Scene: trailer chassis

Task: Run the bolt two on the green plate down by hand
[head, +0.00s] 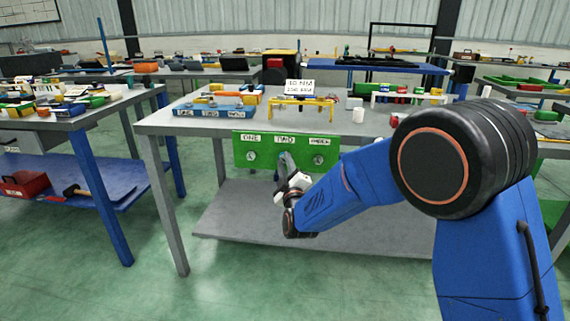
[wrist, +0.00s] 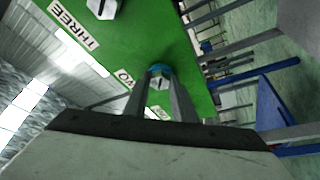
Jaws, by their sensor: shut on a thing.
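The green plate (head: 244,151) hangs upright at the front edge of the middle bench, with labels ONE, TWO and THREE along its top. In the wrist view the green plate (wrist: 128,38) fills the upper middle. Bolt two (wrist: 159,82) has a silver head with a blue band behind it. My gripper (wrist: 158,90) is shut on this head, one finger on each side, under the partly covered TWO label. In the head view my gripper (head: 284,160) reaches the plate's middle and hides bolt two. How far the bolt is seated cannot be told.
Bolt one (head: 251,156) and bolt three (head: 318,159) sit either side on the plate; bolt three (wrist: 103,6) also shows in the wrist view. A blue tray (head: 212,111) and a yellow stand (head: 302,104) are on the bench above. A grey shelf (head: 225,222) lies below.

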